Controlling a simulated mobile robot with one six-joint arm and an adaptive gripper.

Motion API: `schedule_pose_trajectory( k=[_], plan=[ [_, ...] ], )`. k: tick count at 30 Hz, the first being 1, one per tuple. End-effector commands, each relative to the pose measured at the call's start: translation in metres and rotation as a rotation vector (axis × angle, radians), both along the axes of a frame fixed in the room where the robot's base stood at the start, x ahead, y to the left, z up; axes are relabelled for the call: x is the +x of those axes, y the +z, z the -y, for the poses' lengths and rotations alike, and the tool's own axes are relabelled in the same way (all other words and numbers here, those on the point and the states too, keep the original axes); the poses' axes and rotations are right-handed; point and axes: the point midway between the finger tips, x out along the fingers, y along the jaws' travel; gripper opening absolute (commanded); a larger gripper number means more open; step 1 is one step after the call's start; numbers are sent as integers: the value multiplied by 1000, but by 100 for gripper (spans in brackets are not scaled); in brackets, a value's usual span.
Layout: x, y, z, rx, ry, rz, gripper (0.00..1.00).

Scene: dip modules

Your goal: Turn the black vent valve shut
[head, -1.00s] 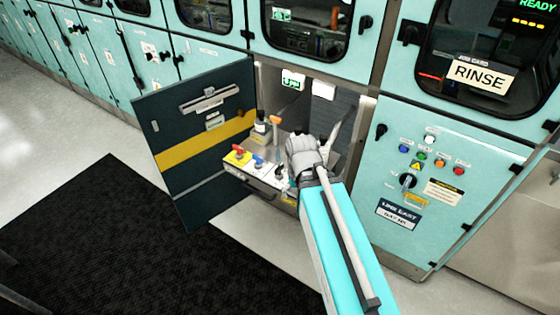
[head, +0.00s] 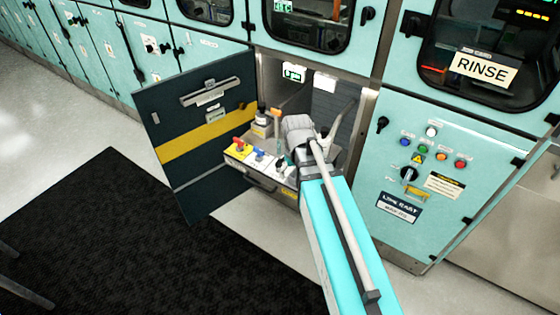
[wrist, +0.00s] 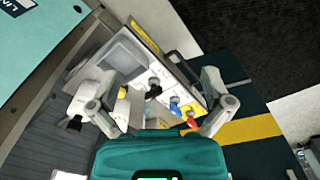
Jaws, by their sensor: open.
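The black vent valve (wrist: 153,92) is a small dark handle on a white panel of the pulled-out tray, between my fingers in the wrist view. In the head view the black valve (head: 280,164) is partly hidden by my arm. A blue valve (wrist: 175,104) and a red valve (wrist: 191,120) stand beside it in a row; the red one sits on a yellow panel. My gripper (wrist: 150,103) is open and empty, its fingers spread on either side of the valves. I see no contact with the black valve, and its exact angle is too small to tell.
The dark cabinet door (head: 205,165) with a yellow stripe stands open left of the tray (head: 262,184). A bottle (head: 261,126) and an orange handle (head: 277,113) are inside the cabinet. A control panel (head: 430,180) is on the right.

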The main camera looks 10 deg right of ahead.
Motion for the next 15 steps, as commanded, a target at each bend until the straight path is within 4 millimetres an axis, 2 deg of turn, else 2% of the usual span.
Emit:
schedule_pose_trajectory(
  k=[1,3,12,15],
  plan=[
    [25,-2,-1,0,42,0,100],
    [49,-3,-1,0,111,0,100],
    [149,-9,-5,0,414,0,100],
    [175,-11,-6,0,498,0,100]
  ],
)
